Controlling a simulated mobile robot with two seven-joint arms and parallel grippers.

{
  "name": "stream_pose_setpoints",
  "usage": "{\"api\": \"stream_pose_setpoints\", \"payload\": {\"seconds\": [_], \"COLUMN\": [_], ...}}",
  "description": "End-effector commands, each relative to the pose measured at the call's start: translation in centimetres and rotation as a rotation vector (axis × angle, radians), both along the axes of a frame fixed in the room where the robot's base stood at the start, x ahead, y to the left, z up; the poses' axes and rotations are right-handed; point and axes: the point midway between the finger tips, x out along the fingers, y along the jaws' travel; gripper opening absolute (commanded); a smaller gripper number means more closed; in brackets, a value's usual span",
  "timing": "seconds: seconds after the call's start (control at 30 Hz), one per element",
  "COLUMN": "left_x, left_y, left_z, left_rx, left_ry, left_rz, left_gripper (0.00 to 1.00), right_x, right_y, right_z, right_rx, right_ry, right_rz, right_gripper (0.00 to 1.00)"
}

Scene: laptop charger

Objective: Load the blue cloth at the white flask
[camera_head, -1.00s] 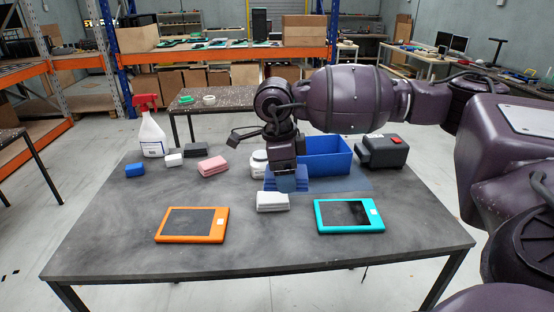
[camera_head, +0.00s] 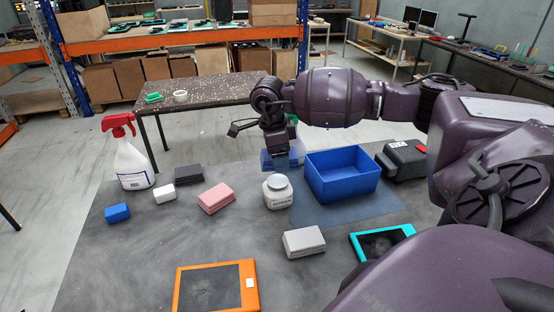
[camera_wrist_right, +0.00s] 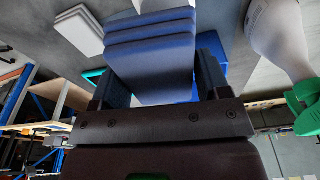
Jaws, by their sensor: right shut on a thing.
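My right gripper (camera_head: 279,150) is shut on the blue cloth (camera_head: 268,161), a folded stack, in the head view. The cloth shows large between the fingers in the right wrist view (camera_wrist_right: 150,60). The white flask (camera_head: 278,193), a round bottle with a pale lid and a label, stands upright on the grey table. The gripper and cloth are behind the flask in the head view, near the table's back edge. Whether the cloth touches the table cannot be told. My left gripper is not in view.
A blue bin (camera_head: 342,184) stands on a blue mat (camera_head: 375,208) right of the flask. A bottle with green (camera_wrist_right: 305,100) is close beside my gripper. A pink stack (camera_head: 216,198), a white stack (camera_head: 304,242) and a red-topped spray bottle (camera_head: 131,160) stand around.

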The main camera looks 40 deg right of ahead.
Motion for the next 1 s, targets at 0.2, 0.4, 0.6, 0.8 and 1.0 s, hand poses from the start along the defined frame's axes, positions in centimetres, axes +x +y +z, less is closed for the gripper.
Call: {"api": "stream_pose_setpoints", "payload": {"seconds": [0.2, 0.4, 0.6, 0.8, 1.0], "left_x": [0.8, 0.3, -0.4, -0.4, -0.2], "left_y": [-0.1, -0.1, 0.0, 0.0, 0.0], "left_z": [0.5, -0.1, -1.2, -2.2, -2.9], "left_rx": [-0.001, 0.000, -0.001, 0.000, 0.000], "left_ry": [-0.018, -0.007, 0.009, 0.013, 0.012], "left_rz": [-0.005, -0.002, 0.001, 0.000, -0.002], "left_gripper": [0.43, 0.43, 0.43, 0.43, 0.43], "right_x": [0.5, 0.5, 0.5, 0.4, 0.5], "right_y": [-0.4, -0.4, -0.4, -0.3, -0.3], "right_z": [-0.1, -0.7, -2.2, -4.2, -5.7], "right_rx": [0.000, 0.001, 0.001, 0.001, 0.001], "right_ry": [0.001, 0.001, 0.002, 0.004, 0.002], "right_rz": [0.073, 0.082, 0.081, 0.080, 0.081], "right_gripper": [0.51, 0.51, 0.51, 0.51, 0.51]}}
